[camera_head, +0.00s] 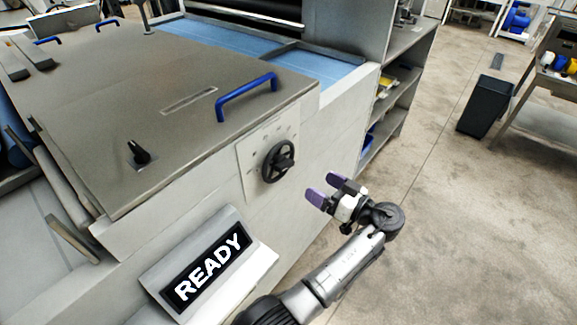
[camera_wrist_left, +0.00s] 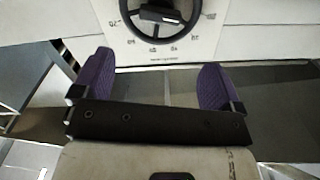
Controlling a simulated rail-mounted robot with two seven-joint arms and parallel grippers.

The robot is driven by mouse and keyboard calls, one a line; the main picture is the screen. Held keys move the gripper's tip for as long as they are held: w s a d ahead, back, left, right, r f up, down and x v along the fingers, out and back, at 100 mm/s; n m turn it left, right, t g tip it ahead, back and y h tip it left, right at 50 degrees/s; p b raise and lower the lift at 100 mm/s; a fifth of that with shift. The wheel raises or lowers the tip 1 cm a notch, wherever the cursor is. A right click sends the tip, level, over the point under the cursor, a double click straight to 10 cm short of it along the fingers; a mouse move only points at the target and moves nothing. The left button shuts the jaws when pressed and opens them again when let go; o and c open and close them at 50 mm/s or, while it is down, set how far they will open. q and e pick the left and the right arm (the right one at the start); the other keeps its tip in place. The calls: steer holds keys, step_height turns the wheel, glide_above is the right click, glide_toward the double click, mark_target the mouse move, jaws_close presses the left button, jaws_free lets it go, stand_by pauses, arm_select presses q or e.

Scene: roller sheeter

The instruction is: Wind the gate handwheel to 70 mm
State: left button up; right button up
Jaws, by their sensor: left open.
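The gate handwheel (camera_head: 278,161) is a black spoked wheel on a pale scale plate (camera_head: 246,152) on the machine's side wall. In the left wrist view the handwheel (camera_wrist_left: 153,30) is at the top centre, with printed scale numbers (camera_wrist_left: 154,50) around its lower rim. My left gripper (camera_head: 323,190) has purple finger pads and is open and empty, to the right of and below the wheel in the head view. In the left wrist view its fingers (camera_wrist_left: 155,82) are apart, with the wheel beyond them and not touched. My right gripper is not in view. I cannot read the current setting.
A sign reading READY (camera_head: 209,268) sits on the machine front. A blue handle (camera_head: 247,92) and a black knob (camera_head: 139,153) are on the grey cover (camera_head: 110,95). Shelves (camera_head: 399,85) stand at the machine's far end.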

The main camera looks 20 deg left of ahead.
mark_target(288, 166)
arm_select(q)
steer(key=x, duration=1.1)
steer(key=shift+a, duration=0.25)
steer(key=c, duration=0.9)
